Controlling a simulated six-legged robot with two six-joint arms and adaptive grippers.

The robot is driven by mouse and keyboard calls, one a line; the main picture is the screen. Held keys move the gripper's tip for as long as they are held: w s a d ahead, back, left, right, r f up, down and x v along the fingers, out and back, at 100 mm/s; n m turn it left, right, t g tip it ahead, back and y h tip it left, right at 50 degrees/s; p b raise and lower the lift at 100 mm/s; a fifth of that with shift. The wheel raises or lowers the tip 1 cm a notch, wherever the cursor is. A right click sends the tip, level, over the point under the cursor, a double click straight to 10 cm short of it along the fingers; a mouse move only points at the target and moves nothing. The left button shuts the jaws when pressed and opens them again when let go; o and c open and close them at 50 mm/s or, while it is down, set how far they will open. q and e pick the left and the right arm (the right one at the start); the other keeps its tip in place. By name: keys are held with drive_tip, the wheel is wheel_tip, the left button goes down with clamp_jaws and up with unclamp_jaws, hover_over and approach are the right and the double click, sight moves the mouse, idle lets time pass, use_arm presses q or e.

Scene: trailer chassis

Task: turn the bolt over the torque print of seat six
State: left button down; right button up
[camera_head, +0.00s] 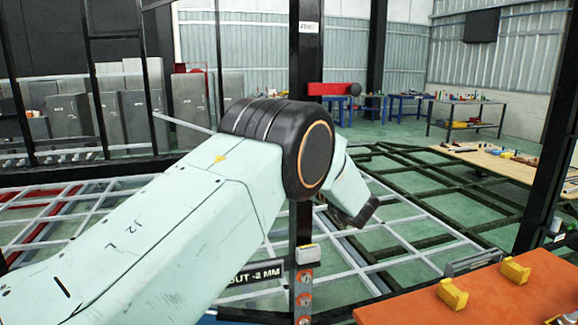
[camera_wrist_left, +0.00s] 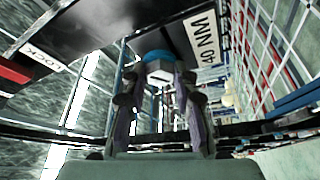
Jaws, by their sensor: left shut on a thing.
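In the left wrist view my left gripper (camera_wrist_left: 160,84) has its two fingers closed around a bolt (camera_wrist_left: 158,74) with a pale, hex-like head. A blue ring or collar (camera_wrist_left: 158,55) sits just beyond the head, against a dark beam. A white print reading "40 NM" (camera_wrist_left: 207,38) is on the dark beam, right of the bolt. In the head view my left arm crosses the middle and hides the work place; its fingers cannot be made out there. Which seat the bolt is in cannot be read. My right gripper is not in view.
In the head view a dark post (camera_head: 303,225) carries orange round fittings (camera_head: 304,299) and an "OUT -2 MM" sign (camera_head: 254,275). An orange table (camera_head: 480,300) with yellow blocks (camera_head: 452,294) stands at lower right. A "LOCK" label (camera_wrist_left: 43,56) shows in the wrist view.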

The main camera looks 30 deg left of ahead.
use_arm(q)
drive_tip(key=shift+s+a+f+m+t+h+p, duration=0.15)
drive_tip(key=shift+m+t+h+p, duration=1.15)
drive_tip(key=shift+m, duration=2.95)
drive_tip(key=shift+s+a+f+m+t+h+p, duration=0.15)
drive_tip(key=shift+m+t+h+p, duration=0.25)
drive_tip(key=shift+m+t, duration=2.85)
drive_tip(key=shift+s+a+f+m+t+h+p, duration=0.15)
drive_tip(key=shift+m+t+h+p, duration=0.65)
drive_tip(key=shift+m, duration=4.5)
drive_tip(key=shift+d+f+m, duration=0.1)
drive_tip(key=shift+m, duration=0.3)
drive_tip(key=c, duration=1.5)
unclamp_jaws()
drive_tip(key=o, duration=0.5)
drive_tip(key=shift+s+d+r, duration=0.15)
drive_tip(key=shift+r, duration=0.15)
drive_tip(key=shift+c, duration=0.2)
